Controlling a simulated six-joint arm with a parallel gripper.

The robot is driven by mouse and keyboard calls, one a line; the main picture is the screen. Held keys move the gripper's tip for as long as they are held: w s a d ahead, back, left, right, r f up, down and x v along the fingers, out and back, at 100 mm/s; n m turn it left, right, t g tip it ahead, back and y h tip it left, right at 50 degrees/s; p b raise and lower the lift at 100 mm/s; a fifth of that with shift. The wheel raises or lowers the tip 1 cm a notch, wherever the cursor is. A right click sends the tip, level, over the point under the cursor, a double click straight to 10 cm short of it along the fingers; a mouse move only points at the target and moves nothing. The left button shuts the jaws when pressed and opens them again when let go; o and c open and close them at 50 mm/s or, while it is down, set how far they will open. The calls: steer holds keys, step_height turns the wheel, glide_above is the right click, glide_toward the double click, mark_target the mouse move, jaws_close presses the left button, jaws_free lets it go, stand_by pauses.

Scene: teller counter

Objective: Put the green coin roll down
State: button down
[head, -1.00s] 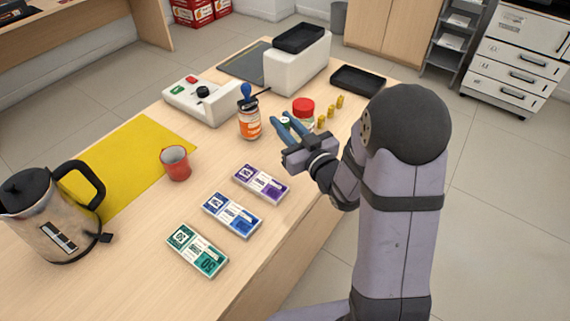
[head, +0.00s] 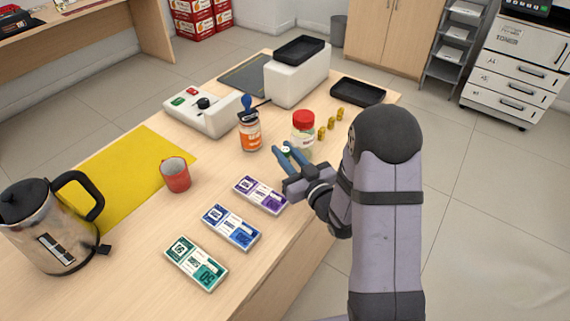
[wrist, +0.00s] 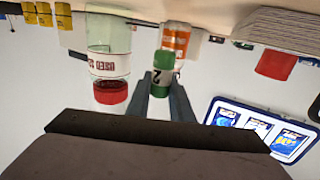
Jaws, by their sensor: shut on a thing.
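The green coin roll (wrist: 162,75) is between the two fingers of my gripper (wrist: 162,95) in the wrist view, with a white band around its middle. In the head view my gripper (head: 282,156) is shut on the roll (head: 287,149), which shows only as a small green and white patch between the blue-grey fingers. It is in front of the clear jar with the red lid (head: 303,128), near the counter's right side. I cannot tell whether the roll touches the counter.
An orange-labelled bottle (head: 250,132) stands left of the jar. Several yellow coin rolls (head: 331,123) stand right of it. Purple (head: 260,195), blue (head: 231,228) and green (head: 196,263) note bundles lie nearer.

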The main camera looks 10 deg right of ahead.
steer(key=shift+f, duration=2)
steer(key=shift+f, duration=0.1)
steer(key=shift+f+b, duration=0.15)
steer(key=shift+b, duration=0.25)
steer(key=c, duration=1.6)
jaws_free()
steer(key=shift+o, duration=0.2)
steer(key=v, duration=0.6)
steer(key=shift+d+b, duration=0.15)
steer(key=shift+b, duration=0.25)
steer(key=shift+o, duration=0.4)
steer(key=shift+s+d+r, duration=0.2)
steer(key=shift+s+r, duration=0.1)
steer(key=shift+s, duration=0.3)
